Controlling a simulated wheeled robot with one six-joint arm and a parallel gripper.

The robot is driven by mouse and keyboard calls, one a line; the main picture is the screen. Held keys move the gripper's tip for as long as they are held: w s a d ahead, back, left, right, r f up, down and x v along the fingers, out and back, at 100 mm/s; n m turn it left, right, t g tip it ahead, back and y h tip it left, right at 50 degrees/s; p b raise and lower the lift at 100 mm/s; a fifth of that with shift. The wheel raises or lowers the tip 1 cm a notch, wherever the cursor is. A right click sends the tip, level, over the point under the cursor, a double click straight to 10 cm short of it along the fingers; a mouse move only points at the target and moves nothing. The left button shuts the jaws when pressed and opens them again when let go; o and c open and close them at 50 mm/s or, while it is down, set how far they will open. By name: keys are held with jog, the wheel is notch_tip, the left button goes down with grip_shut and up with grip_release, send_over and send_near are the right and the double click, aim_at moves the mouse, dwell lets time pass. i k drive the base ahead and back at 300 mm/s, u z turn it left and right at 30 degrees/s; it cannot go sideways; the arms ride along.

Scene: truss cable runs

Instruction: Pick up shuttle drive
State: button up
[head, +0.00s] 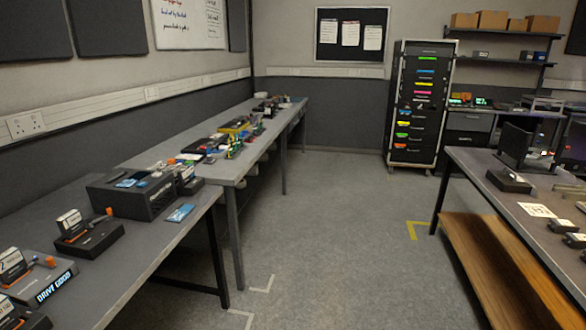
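No label in the head view clearly names a shuttle drive, so I cannot tell which thing it is. On the near left bench, a dark dock (90,240) carries a small upright drive-like block (70,223) and has an orange part. Nearer the corner, a second dock (42,284) shows the lit words "DRIVE GOOD" and holds another upright block (11,262). Part of a third dark device (20,318) is cut off at the lower left. My gripper is not in view.
A dark box (150,207) and a blue packet (181,213) lie on the left bench (120,275). A long bench behind holds several coloured items. A rack (412,105) stands at the back. A right table (480,170) carries a monitor and small devices. The floor between is clear.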

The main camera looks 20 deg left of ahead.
aim_at(71, 225)
jog(key=u, duration=0.2)
jog(key=i, duration=1.75)
jog(key=u, duration=1.1)
jog(key=i, duration=0.85)
jog(key=u, duration=1.85)
jog(key=i, duration=1)
jog(key=u, duration=0.6)
